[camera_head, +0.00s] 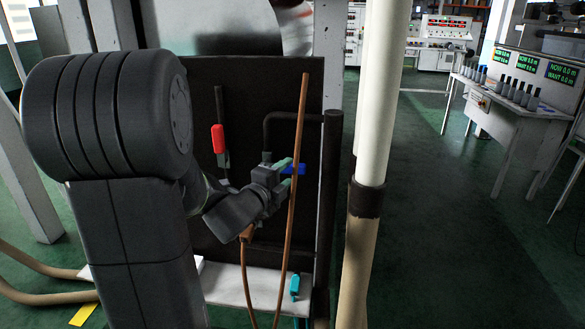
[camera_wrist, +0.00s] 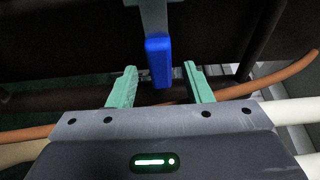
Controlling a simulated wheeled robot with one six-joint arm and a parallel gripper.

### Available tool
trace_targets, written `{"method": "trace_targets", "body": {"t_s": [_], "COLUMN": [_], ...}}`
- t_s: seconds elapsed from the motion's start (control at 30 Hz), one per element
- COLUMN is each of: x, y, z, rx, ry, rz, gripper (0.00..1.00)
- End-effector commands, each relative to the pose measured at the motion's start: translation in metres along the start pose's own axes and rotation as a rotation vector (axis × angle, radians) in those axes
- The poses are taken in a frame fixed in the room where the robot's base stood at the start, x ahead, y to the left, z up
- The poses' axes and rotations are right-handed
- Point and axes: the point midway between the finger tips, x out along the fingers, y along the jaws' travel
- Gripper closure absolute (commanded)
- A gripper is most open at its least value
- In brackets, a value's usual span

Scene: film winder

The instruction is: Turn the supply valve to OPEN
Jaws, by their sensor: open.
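A valve with a blue handle (camera_head: 295,169) is on the dark panel (camera_head: 262,85), just in front of my gripper (camera_head: 285,166). In the wrist view the blue handle (camera_wrist: 158,62) hangs from a grey lever. My gripper's green fingers (camera_wrist: 160,70) are open, one on each side of the handle, with a visible gap on both sides. I cannot tell how deep the handle sits between them. A red-handled valve (camera_head: 217,139) is further left, and a teal handle (camera_head: 294,287) is low on the right. No supply or OPEN label is readable.
Brown hoses (camera_head: 299,130) pass close by my gripper. A thick pale post (camera_head: 379,95) stands right of the panel. A white ledge (camera_head: 258,285) is below. A bench (camera_head: 530,110) with bottles and screens is at the far right; the green floor between is clear.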

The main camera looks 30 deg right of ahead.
Motion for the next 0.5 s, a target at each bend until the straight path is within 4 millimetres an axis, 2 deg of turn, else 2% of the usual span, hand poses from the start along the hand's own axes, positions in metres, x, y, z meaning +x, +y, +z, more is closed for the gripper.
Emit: {"method": "trace_targets", "body": {"t_s": [0.1,0.2,0.5], "x": [0.02,0.031,0.039], "y": [-0.001,0.0,0.0], "z": [-0.001,-0.001,0.0], "rx": [-0.001,0.0,0.0], "ry": [0.002,0.001,-0.001], "rz": [0.0,0.0,-0.001], "gripper": [0.55,0.55,0.55]}}
